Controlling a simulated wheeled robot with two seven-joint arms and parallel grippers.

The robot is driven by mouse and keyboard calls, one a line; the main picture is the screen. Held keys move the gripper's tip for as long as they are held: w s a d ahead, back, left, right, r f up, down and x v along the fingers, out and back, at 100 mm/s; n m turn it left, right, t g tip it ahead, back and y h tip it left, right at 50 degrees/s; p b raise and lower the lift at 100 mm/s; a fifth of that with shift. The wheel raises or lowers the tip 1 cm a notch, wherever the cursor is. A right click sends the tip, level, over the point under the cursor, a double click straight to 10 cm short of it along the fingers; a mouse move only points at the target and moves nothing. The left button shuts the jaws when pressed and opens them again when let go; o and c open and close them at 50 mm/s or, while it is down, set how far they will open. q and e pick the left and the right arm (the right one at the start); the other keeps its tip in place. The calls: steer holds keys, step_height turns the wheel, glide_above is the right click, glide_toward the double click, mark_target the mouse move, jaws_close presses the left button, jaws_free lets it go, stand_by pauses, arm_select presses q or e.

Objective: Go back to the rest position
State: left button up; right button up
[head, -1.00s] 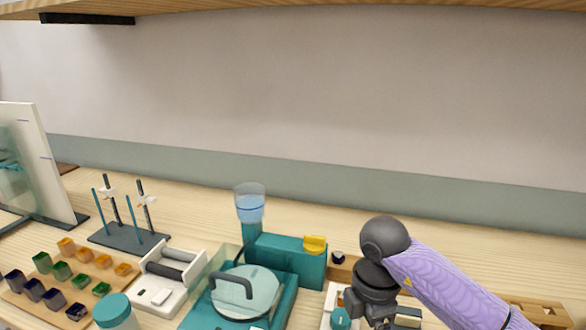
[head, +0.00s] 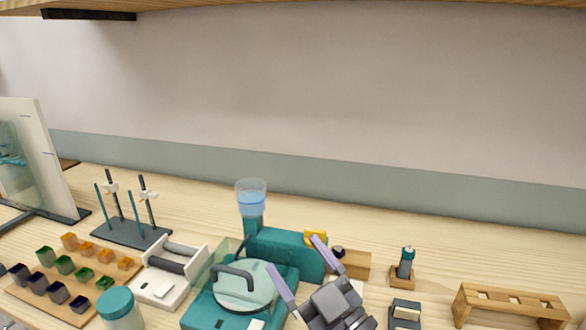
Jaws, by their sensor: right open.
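My right gripper (head: 291,252) is in the head view at the bottom, right of centre. Its two light purple fingers are spread apart and point up and to the left. Nothing shows between them. In the picture the fingers overlap the right side of the teal machine (head: 290,246); I cannot tell how close they are to it. My left gripper is not in view.
Left of the gripper are a white roller device (head: 160,288), a dark rod stand (head: 130,234), several coloured blocks on a board and a teal-lidded jar (head: 118,305). At right are a small teal-topped device (head: 405,262) and a wooden rack (head: 510,303). The back right table is clear.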

steer(key=d+f+m+t+h, duration=0.1)
steer(key=d+f+m+h, duration=0.4)
steer(key=d+m+h, duration=0.5)
steer(key=s+d+f+g+h, duration=0.1)
steer(key=s+f+g, duration=0.2)
steer(key=s+f, duration=0.1)
steer(key=s+d+f+m+g+h, duration=0.1)
steer(key=s+d+f+g+h, duration=0.1)
steer(key=f, duration=0.4)
steer(key=s+d+f+g+h, duration=0.1)
steer(key=s+f+g+h, duration=0.1)
steer(key=s+f+g, duration=0.3)
steer(key=shift+s+d+f+g, duration=0.2)
steer(key=shift+s+f+g, duration=0.15)
steer(key=shift+f+g, duration=0.2)
steer(key=s+f+n+g+y, duration=0.1)
steer(key=s+f+g, duration=0.35)
steer(key=s, duration=0.55)
step_height(320, 180, down, 17)
steer(key=s+g, duration=0.2)
steer(key=s+d+f+g, duration=0.1)
steer(key=s+d+f, duration=0.1)
steer(key=s+f, duration=0.8)
steer(key=s, duration=0.3)
steer(key=shift+d+f+n, duration=0.2)
steer(key=shift+d+n, duration=0.1)
